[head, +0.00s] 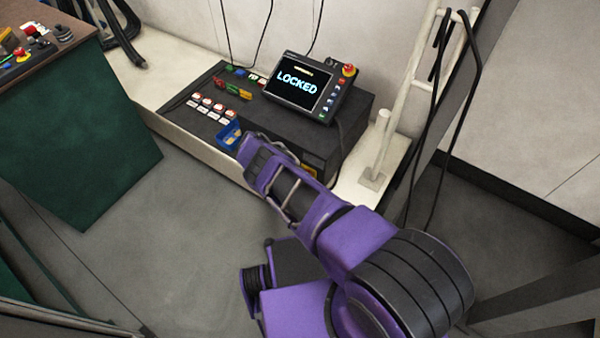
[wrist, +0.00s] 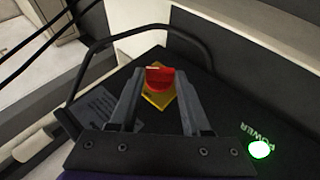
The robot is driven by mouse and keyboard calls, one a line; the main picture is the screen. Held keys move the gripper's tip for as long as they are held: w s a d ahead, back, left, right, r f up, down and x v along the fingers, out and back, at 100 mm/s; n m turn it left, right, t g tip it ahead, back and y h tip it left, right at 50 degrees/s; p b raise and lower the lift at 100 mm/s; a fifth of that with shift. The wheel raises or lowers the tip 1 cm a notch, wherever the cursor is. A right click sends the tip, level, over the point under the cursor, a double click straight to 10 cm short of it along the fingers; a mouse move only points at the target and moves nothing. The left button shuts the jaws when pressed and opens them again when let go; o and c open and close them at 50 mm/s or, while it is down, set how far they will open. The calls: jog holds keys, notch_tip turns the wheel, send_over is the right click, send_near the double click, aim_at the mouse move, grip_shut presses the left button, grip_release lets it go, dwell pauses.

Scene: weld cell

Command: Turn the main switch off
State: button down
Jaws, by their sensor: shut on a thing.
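The main switch (wrist: 159,77) is a red rotary knob on a yellow plate (wrist: 158,97), on a dark panel in the wrist view. My gripper (wrist: 160,82) is over it, with one finger on each side of the red knob, shut on it. A pale line shows on the knob's upper left part. In the head view my gripper (head: 252,148) reaches the front of the dark cabinet (head: 350,108). My arm hides the knob there; only a bit of yellow (head: 308,170) shows beside it.
A green POWER lamp (wrist: 260,149) is lit right of the knob. A dark bar handle (wrist: 100,42) arches behind my fingers. A pendant (head: 300,86) reading LOCKED stands on the cabinet, with several red-and-white tags (head: 208,105) and a blue box (head: 229,134).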

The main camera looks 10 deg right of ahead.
jog(key=shift+c, duration=1.8)
grip_release()
jog(key=v, duration=1.7)
jog(key=shift+a+r, duration=0.1)
jog(key=shift+a, duration=0.05)
